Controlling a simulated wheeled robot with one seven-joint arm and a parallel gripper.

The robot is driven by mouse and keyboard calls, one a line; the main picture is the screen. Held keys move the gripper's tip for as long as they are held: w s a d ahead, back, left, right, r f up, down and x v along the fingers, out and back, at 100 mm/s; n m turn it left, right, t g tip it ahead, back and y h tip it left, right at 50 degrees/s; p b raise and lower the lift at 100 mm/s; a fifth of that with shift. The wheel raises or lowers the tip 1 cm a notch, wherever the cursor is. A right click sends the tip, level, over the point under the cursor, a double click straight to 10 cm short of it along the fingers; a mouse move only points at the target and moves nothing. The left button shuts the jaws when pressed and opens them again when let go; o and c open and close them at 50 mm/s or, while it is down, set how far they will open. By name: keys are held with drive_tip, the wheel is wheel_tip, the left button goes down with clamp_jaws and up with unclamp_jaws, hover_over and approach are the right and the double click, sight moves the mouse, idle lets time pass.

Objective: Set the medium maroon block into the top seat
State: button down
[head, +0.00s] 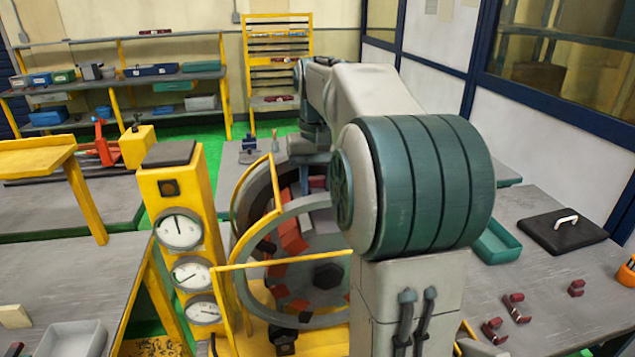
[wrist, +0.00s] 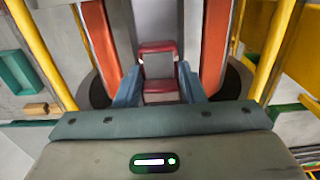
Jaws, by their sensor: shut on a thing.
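In the wrist view, my gripper (wrist: 159,80) has its two blue fingers closed on a maroon block (wrist: 158,47), which has maroon ends and a grey middle. The block lies between two orange-red upright pieces (wrist: 97,45) of the stator, with grey surface beyond it. I cannot tell whether it touches the seat. In the head view, the grey ring-shaped stator (head: 247,205) with orange-red and dark pieces inside stands in the middle. My gripper is over its upper part, mostly hidden by my arm, and the top seat is not clearly seen.
Several smaller maroon pieces (head: 517,308) lie on the right table, near a green tray (head: 484,246) and a black lidded plate (head: 562,232). Yellow rails (head: 285,262) surround the stator. A yellow gauge post (head: 155,200) stands close on its left.

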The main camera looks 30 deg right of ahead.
sight(318, 189)
drive_tip(key=shift+f, duration=0.2)
idle(0.4)
drive_tip(key=c, duration=0.9)
unclamp_jaws()
drive_tip(key=shift+o, duration=0.2)
wheel_tip(318, 189, up, 14)
